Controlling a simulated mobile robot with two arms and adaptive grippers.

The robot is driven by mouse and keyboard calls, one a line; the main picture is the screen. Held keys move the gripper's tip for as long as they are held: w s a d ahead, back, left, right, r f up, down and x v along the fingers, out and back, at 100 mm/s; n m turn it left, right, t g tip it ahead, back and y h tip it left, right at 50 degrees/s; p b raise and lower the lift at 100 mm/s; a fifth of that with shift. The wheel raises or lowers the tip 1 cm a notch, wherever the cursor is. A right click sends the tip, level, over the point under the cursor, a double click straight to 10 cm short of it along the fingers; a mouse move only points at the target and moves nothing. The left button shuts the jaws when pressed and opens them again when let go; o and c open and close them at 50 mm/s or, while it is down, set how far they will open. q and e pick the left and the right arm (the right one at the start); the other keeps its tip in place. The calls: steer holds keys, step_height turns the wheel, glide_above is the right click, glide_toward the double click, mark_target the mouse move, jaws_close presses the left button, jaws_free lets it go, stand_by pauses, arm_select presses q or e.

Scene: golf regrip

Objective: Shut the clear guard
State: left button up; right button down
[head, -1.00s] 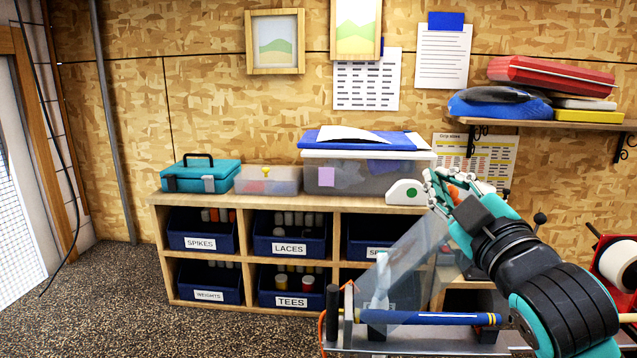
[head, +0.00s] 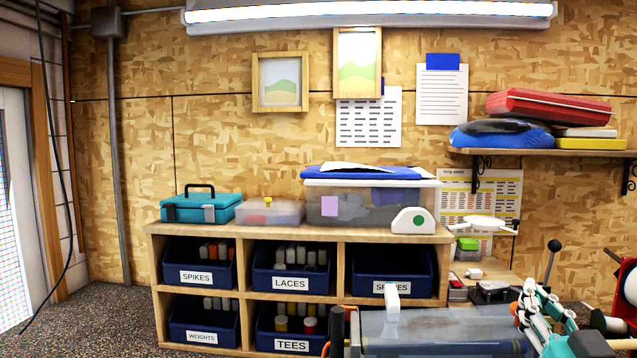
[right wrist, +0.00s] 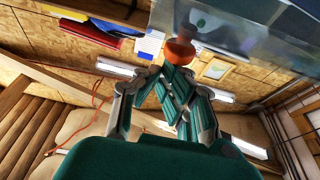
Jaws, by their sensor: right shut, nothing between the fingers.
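The clear guard (head: 445,325) is a see-through panel low in the head view, and it appears lowered. Its lower part is cut off by the picture's bottom edge, so I cannot tell whether it is fully shut. My right gripper (head: 524,305) is at the guard's right end in the head view, its fingers together and empty. In the right wrist view, the fingers (right wrist: 182,72) are by an orange piece (right wrist: 180,50), with the clear guard (right wrist: 262,28) just beyond. I cannot tell whether they touch the guard. My left gripper is out of view.
A wooden cubby shelf (head: 340,235) with labelled blue bins stands behind. A clear tub with a blue lid (head: 365,200) sits on it. A black-knobbed lever (head: 553,247) and a red reel stand (head: 622,290) are to the right of the guard.

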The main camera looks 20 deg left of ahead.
steer(key=shift+d+f+m+h+b, duration=0.2)
steer(key=shift+f+m+h+b, duration=0.2)
steer(key=shift+f+m, duration=0.65)
steer(key=shift+f+n, duration=0.25)
steer(key=shift+f, duration=0.1)
steer(key=shift+w, duration=0.1)
